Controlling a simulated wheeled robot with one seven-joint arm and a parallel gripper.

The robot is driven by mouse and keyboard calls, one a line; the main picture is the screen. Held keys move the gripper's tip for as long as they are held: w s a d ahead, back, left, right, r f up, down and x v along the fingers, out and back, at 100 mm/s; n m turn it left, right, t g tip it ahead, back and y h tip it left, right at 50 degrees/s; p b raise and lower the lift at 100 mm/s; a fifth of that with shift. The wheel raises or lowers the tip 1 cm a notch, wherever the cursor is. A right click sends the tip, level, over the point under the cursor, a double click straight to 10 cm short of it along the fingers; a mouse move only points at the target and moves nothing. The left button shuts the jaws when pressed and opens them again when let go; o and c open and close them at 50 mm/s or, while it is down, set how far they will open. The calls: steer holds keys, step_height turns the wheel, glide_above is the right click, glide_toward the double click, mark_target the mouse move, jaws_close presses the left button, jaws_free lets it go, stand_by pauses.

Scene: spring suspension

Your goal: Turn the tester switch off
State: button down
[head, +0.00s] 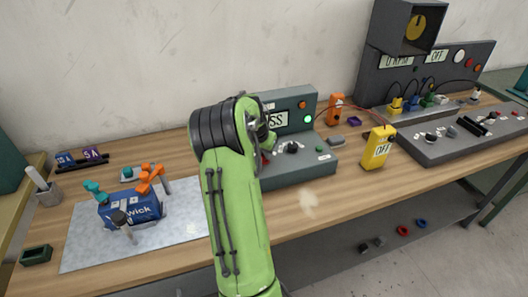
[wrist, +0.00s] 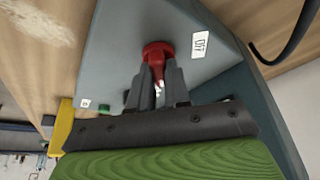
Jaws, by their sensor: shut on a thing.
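The tester (head: 305,168) is a dark grey bench unit at mid-table in the head view. A green lamp (head: 307,119) glows on its upright panel, beside a display partly hidden by my arm and ending in "SS". In the wrist view, its red switch (wrist: 157,48) stands on the grey panel (wrist: 118,45), with a white "Off" label (wrist: 201,45) to the right. My gripper (wrist: 159,78) is shut on the red switch, its two fingers on either side of the narrow part. In the head view, my arm hides most of the gripper.
Farther right is a long grey console (head: 460,138). At left, a blue block (head: 128,209) with orange and teal parts sits on a metal sheet (head: 90,245).

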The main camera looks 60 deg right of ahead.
steer(key=shift+n, duration=0.4)
steer(key=n+t+b, duration=0.1)
steer(key=n, duration=0.2)
steer(key=shift+s+n+t, duration=0.15)
steer(key=shift+n+t, duration=0.25)
steer(key=n+t+y+p, duration=0.1)
steer(key=n, duration=0.3)
steer(key=shift+s+d+r, duration=0.1)
steer(key=shift+d, duration=0.05)
steer(key=n+p, duration=0.1)
steer(key=n, duration=0.1)
steer(key=n+t+y+p, duration=0.1)
steer(key=n, duration=0.2)
steer(key=shift+y, duration=0.3)
steer(key=shift+d+n+t+y+p, duration=0.15)
steer(key=shift+n+y+p, duration=0.3)
steer(key=shift+n+p, duration=0.55)
steer(key=shift+n+t+y+p, duration=0.15)
steer(key=shift+n+y+p, duration=0.45)
steer(key=shift+n, duration=0.6)
steer(key=c, duration=1.1)
jaws_free()
